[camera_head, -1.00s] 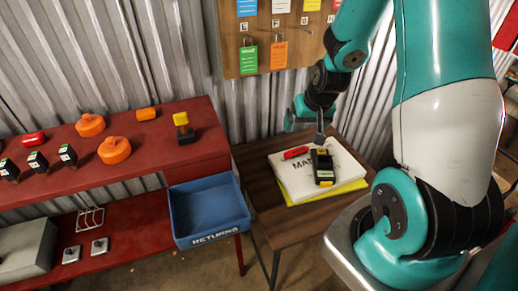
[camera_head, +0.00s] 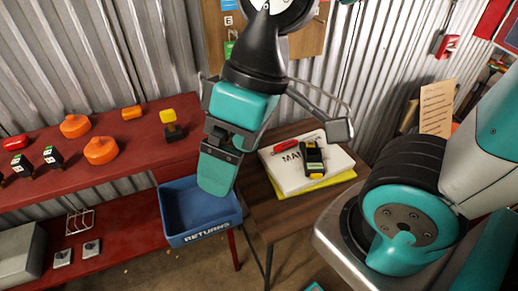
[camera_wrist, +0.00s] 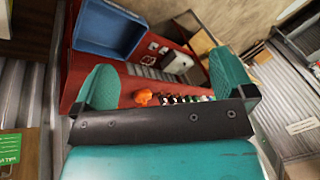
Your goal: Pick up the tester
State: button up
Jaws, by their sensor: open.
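A black handheld device with yellow ends (camera_head: 313,157), which looks like the tester, lies on a white manual (camera_head: 290,172) on the brown wooden table. A red pen-like item (camera_head: 297,143) lies beside it on the manual. My gripper (camera_head: 280,150) is raised closer to the camera, its fingers spread wide and nothing between them. In the wrist view, my gripper (camera_wrist: 165,85) points toward the red shelf, and I cannot make out the tester there.
A blue returns bin (camera_head: 212,236) stands left of the wooden table (camera_head: 262,210). The red shelf (camera_head: 130,160) holds orange parts (camera_head: 101,150), small black devices (camera_head: 53,157) and a yellow-topped black item (camera_head: 172,128). A corrugated wall and a tag board (camera_head: 305,35) stand behind.

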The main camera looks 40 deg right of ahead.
aim_at(314, 168)
jog(key=u, duration=0.1)
jog(key=k, duration=1.05)
jog(key=z, duration=1.2)
jog(key=i, duration=1.35)
jog(key=u, duration=0.65)
